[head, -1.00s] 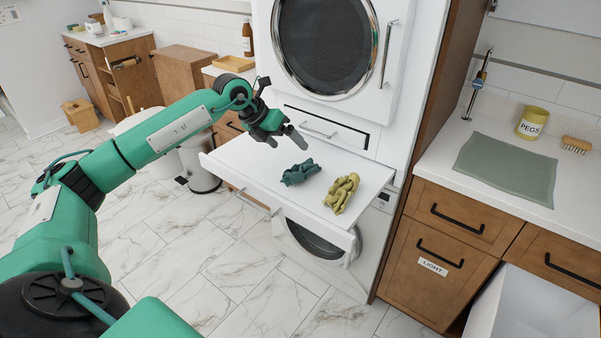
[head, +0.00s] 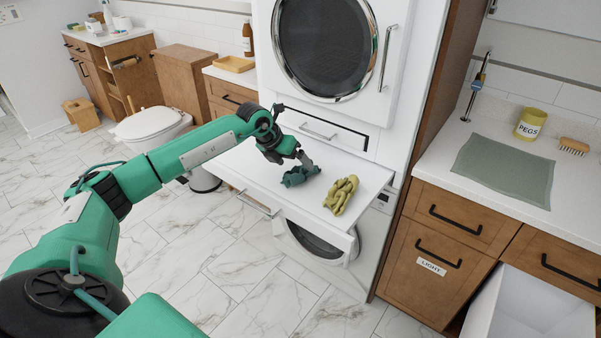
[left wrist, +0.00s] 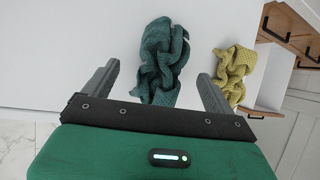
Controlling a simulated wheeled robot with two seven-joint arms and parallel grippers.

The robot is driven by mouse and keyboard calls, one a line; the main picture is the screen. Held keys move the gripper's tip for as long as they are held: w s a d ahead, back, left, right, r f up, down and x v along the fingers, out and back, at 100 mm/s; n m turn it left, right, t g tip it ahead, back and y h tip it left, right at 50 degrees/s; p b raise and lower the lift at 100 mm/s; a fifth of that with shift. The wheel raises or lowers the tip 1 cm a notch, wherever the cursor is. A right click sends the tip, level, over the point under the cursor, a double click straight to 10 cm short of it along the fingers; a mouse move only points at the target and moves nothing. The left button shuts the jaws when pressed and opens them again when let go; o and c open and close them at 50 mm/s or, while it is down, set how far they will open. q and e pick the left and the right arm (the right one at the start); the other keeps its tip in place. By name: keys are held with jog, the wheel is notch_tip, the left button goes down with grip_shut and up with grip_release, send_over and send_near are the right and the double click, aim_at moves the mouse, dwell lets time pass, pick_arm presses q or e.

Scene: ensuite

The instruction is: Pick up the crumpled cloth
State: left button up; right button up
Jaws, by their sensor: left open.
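Two crumpled cloths lie on the white pull-out shelf (head: 240,168) between the stacked machines. The dark teal cloth (head: 299,176) is on the left, and the olive-yellow cloth (head: 341,195) is to its right, a small gap apart. My left gripper (head: 304,167) is at the teal cloth, just above or behind it. In the left wrist view the teal cloth (left wrist: 163,55) shows between and ahead of my open fingers, with its near end reaching between them. The yellow cloth (left wrist: 234,68) is beyond the right finger. Whether the fingers touch the teal cloth I cannot tell. My right gripper is out of view.
A washer door (head: 320,242) is below the shelf, and a dryer door (head: 325,45) above. At right, a counter holds a grey-green mat (head: 505,168), a PEGS tin (head: 530,123) and a brush (head: 574,146). A white bin (head: 530,310) stands below.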

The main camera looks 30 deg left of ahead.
aim_at(298, 167)
pick_arm(q)
jog(key=x, duration=0.2)
jog(key=shift+w+d+f, duration=0.15)
jog(key=shift+d+f, duration=0.05)
jog(key=shift+f, duration=0.1)
jog(key=shift+w+f, duration=0.15)
jog(key=shift+f, duration=0.15)
jog(key=c, duration=1.1)
jog(key=shift+o, duration=0.2)
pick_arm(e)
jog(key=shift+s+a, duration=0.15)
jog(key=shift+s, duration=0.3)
pick_arm(q)
jog(key=shift+r, duration=0.15)
jog(key=shift+r, duration=0.2)
notch_tip(298, 167, up, 19)
jog(key=b, duration=0.1)
jog(key=shift+r+b, duration=0.2)
jog(key=shift+b, duration=0.1)
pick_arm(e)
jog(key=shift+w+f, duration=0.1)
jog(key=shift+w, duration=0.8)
